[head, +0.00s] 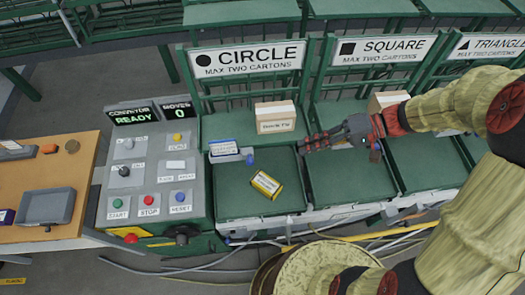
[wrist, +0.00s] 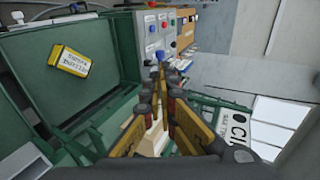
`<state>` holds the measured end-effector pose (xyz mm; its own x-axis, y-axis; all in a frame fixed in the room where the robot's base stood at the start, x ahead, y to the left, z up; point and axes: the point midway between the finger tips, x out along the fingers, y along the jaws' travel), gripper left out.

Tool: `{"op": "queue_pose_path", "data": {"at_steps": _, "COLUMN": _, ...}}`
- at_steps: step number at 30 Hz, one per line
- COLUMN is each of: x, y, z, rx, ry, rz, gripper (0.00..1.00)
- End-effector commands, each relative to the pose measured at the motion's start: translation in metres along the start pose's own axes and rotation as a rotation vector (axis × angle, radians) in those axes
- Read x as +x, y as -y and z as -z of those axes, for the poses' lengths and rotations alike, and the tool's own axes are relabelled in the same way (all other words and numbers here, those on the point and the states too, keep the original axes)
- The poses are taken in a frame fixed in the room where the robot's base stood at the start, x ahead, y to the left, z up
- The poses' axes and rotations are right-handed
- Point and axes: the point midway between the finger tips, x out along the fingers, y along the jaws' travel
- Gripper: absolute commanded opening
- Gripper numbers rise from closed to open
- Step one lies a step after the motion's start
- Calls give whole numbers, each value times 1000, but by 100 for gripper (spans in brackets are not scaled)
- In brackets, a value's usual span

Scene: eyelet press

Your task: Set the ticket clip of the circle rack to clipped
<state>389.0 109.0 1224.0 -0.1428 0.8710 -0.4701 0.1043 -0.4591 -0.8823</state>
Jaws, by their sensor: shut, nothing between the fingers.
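The circle rack (head: 225,206) is a green bin under a white CIRCLE sign (head: 248,59). On its upper left is a small white and blue ticket piece (head: 223,147) with a blue knob (head: 250,159) beside it. I take this to be the ticket clip; I cannot tell whether it is clipped. The blue knob also shows past the fingertips in the wrist view (wrist: 160,55). My gripper (head: 301,143) is shut and empty, pointing left, to the right of the knob and apart from it. It also shows in the wrist view (wrist: 172,75).
A cardboard carton (head: 275,122) stands on the circle rack's upper shelf, close to my gripper. A yellow packet (head: 265,185) lies in the circle bin. The control panel (head: 150,185) stands to the left, with several buttons and READY on its display. The square rack (head: 345,185) adjoins on the right.

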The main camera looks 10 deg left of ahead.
Motion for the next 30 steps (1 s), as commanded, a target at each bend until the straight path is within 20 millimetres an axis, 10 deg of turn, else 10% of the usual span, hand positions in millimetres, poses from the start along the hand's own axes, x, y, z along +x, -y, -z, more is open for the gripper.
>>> {"op": "queue_pose_path", "data": {"at_steps": 16, "x": 7, "y": 0, "z": 4, "rx": -4, "ry": -8, "rz": 23, "gripper": 0}}
{"op": "queue_pose_path", "data": {"at_steps": 30, "x": 92, "y": 2, "z": 3, "rx": -3, "ry": -4, "rz": 22, "gripper": 0}}
